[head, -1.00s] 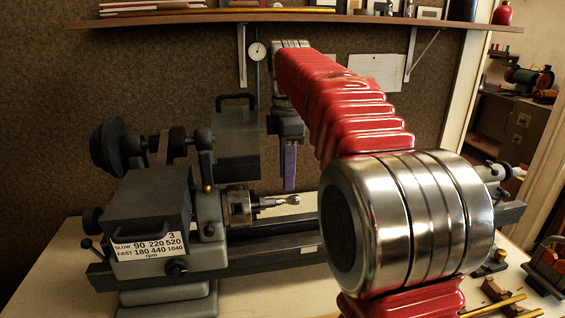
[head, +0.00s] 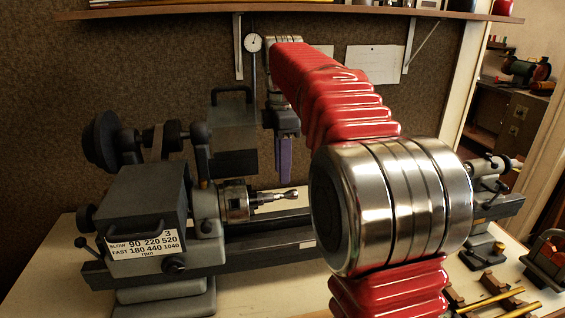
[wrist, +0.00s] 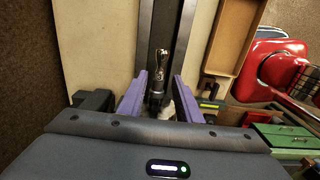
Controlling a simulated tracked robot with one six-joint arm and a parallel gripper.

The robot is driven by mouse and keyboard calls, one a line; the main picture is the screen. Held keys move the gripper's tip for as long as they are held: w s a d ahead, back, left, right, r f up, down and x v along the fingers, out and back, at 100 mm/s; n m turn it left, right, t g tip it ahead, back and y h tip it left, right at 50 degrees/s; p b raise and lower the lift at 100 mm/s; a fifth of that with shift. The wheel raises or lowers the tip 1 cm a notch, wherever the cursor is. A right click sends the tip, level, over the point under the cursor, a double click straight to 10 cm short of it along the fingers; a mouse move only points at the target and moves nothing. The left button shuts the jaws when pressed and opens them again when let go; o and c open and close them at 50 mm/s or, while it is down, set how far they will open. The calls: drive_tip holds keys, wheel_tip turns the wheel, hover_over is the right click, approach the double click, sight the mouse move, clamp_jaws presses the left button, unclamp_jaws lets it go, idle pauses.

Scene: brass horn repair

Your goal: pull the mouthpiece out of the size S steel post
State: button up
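The silver mouthpiece (head: 291,193) lies level at the right end of a slim steel post (head: 268,198). The shiny mouthpiece (wrist: 159,66) shows between and beyond the fingers, with a darker part nearer the palm. I see no contact. The palm hides the chuck there.
The lathe headstock (head: 150,215) stands left of the post and the tailstock (head: 485,180) far right. The dark lathe bed (head: 270,242) runs below. A shelf (head: 300,14) crosses the wall above. Brass tubes (head: 490,299) lie at the front right.

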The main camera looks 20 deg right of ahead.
drive_tip(key=shift+f, duration=4)
clamp_jaws()
drive_tip(key=shift+d, duration=0.15)
drive_tip(key=shift+s+d, duration=0.2)
drive_tip(key=shift+d, duration=0.6)
drive_tip(key=shift+s+d, duration=0.15)
drive_tip(key=shift+d, duration=0.6)
drive_tip(key=shift+s+d, duration=0.2)
drive_tip(key=shift+d, duration=0.6)
drive_tip(key=shift+s+r, duration=0.1)
drive_tip(key=shift+r, duration=0.05)
drive_tip(key=s+r, duration=0.4)
drive_tip(key=shift+s+a+r, duration=0.35)
drive_tip(key=shift+a+r, duration=0.05)
drive_tip(key=shift+a, duration=0.05)
